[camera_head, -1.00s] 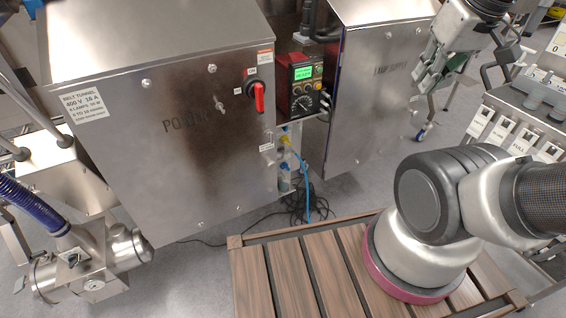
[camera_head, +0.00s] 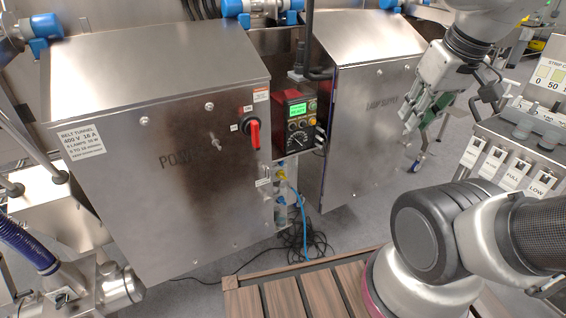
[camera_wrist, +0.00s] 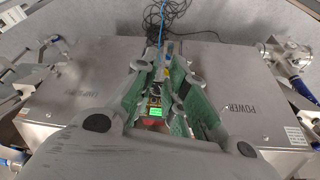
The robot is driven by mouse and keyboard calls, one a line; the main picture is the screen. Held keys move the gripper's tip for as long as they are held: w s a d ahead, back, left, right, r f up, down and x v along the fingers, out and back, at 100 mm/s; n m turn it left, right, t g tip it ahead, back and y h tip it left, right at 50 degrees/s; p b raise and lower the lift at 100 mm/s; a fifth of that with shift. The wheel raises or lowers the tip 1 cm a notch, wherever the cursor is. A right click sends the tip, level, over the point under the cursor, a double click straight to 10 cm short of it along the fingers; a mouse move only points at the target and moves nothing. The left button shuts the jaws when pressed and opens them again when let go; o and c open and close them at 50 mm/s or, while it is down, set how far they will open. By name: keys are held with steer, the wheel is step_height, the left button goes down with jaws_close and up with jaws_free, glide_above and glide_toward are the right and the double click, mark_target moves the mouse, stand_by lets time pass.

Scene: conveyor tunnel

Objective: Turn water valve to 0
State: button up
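No part is readably marked as the water valve. Blue-and-metal fittings show along the top of the head view, one at the left (camera_head: 46,25) and one near the middle (camera_head: 232,8); I cannot tell whether one is the valve. A metal unit with a small dark handle (camera_head: 62,299) is at the lower left. Yellow and blue pipe fittings (camera_head: 281,175) sit between the two cabinets. My gripper (camera_head: 425,117) is in front of the right cabinet in the head view, touching nothing visible. In the wrist view my gripper's green-padded fingers (camera_wrist: 163,95) are apart with nothing held between them.
The POWER cabinet (camera_head: 120,180) has a red rotary switch (camera_head: 252,133). A control box with a lit green display (camera_head: 297,109) stands between it and the lamp supply cabinet (camera_head: 365,115). Cables (camera_head: 305,240) lie on the floor. A labelled panel (camera_head: 520,150) is at the right.

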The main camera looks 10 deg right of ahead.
steer(key=shift+o, duration=1.2)
steer(key=w+f+g, duration=0.4)
steer(key=f+g, duration=0.1)
steer(key=f, duration=0.4)
steer(key=shift+a+f, duration=0.35)
steer(key=shift+a, duration=0.1)
steer(key=w+a+f+t, duration=0.2)
steer(key=w+f, duration=0.6)
steer(key=f, duration=0.9)
steer(key=w+a+f+t+y, duration=0.1)
steer(key=w+a+f+t, duration=0.1)
steer(key=w+f, duration=1.05)
steer(key=w+a+f+t, duration=0.25)
steer(key=w+f, duration=0.25)
steer(key=f, duration=1.6)
steer(key=w+a+t+y, duration=0.2)
steer(key=w+t, duration=0.2)
steer(key=w, duration=0.2)
steer(key=w+a+r+m+t+y, duration=0.1)
steer(key=w+r+t, duration=0.3)
steer(key=r, duration=0.4)
steer(key=w+a+r+t+y, duration=0.1)
steer(key=w+r+t, duration=0.25)
steer(key=r, duration=0.35)
steer(key=x, duration=0.7)
steer(key=shift+d, duration=0.2)
steer(key=shift+r, duration=0.1)
jaws_close()
